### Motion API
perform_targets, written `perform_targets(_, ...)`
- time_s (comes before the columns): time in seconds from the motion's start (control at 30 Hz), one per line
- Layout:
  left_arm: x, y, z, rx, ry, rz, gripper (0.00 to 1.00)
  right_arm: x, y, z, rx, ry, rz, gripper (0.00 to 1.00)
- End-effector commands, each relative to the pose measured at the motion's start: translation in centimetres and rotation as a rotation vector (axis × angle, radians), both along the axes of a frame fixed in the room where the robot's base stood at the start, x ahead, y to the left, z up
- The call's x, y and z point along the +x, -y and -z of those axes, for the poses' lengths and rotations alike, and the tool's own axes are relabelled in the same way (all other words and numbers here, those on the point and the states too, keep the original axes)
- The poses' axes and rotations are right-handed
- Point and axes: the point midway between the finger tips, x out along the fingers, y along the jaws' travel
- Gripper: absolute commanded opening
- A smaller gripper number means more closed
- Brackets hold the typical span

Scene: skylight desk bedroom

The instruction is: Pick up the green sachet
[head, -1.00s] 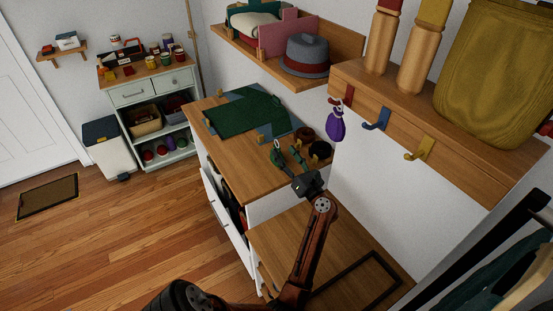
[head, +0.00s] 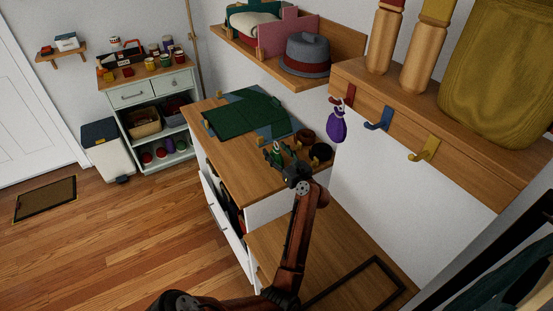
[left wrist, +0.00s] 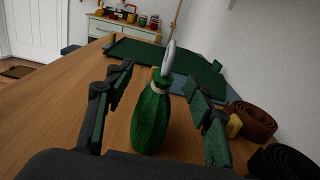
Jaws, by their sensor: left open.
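The green sachet (left wrist: 151,122) stands upright on the wooden dresser top in the left wrist view, with a pale band at its neck and a white loop above. It shows small and partly covered in the head view (head: 277,149). My left gripper (head: 280,155) is open, low over the dresser's near end. In the left wrist view its two fingers (left wrist: 160,78) lie on either side of the sachet, with visible space on both sides. My right gripper is not in view.
A brown rolled belt (left wrist: 252,122) and a black rolled belt (left wrist: 280,162) lie right of the gripper. A purple sachet (head: 337,126) hangs from a red wall hook. The dresser's left side (left wrist: 62,105) is bare.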

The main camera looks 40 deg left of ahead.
Motion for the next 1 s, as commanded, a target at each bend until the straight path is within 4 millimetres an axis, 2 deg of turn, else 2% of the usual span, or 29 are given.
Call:
perform_targets(0.2,0.04,-0.03,-0.02,0.000,0.000,0.001,0.49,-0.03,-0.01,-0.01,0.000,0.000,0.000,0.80)
perform_targets(0.83,0.02,0.00,0.00,0.000,-0.001,0.001,0.05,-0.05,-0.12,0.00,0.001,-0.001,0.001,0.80)
perform_targets(1.0,0.03,0.00,-0.02,0.000,0.000,0.001,0.04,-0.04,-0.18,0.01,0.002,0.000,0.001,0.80)
